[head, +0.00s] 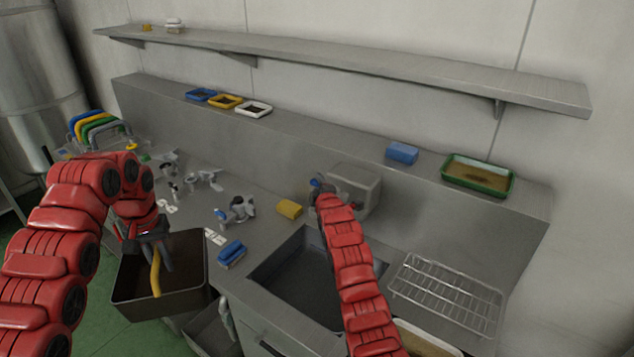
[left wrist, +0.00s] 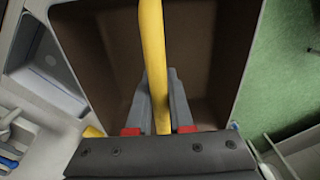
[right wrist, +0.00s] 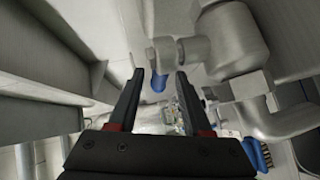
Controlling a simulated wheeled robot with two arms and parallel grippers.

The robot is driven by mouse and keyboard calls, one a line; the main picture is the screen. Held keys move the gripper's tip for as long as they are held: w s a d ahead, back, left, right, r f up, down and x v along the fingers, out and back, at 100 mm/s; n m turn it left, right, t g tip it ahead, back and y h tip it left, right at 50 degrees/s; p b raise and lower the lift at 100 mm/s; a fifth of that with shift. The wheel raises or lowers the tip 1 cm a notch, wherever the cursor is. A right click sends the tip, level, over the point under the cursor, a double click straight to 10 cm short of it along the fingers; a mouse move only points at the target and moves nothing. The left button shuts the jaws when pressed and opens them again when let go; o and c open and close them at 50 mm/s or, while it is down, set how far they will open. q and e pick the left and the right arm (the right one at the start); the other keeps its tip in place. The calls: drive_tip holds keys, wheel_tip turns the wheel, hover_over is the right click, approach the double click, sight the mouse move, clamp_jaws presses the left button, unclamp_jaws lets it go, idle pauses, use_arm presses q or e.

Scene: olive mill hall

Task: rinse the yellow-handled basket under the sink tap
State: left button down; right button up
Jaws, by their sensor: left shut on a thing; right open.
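The yellow-handled basket (head: 118,297) is a dark brown open box with a yellow handle (head: 155,275). It hangs left of the sink, at the counter's front edge above the green floor. My left gripper (head: 160,250) is shut on the handle; the left wrist view shows the handle (left wrist: 152,60) between the fingers and the brown inside (left wrist: 100,50) looking empty. The sink (head: 290,283) is a dark rectangular basin. In the right wrist view the grey metal tap (right wrist: 230,40) with a blue part (right wrist: 158,82) is close ahead.
A wire rack (head: 445,295) is right of the sink. A blue brush (head: 232,252), a yellow sponge (head: 289,209) and several metal fittings lie on the left counter. A green-rimmed tray (head: 478,175) sits on the ledge.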

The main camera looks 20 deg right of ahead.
drive_tip(key=shift+w+f, duration=0.1)
drive_tip(key=shift+w, duration=0.55)
clamp_jaws()
drive_tip(key=shift+f, duration=0.15)
idle(1.1)
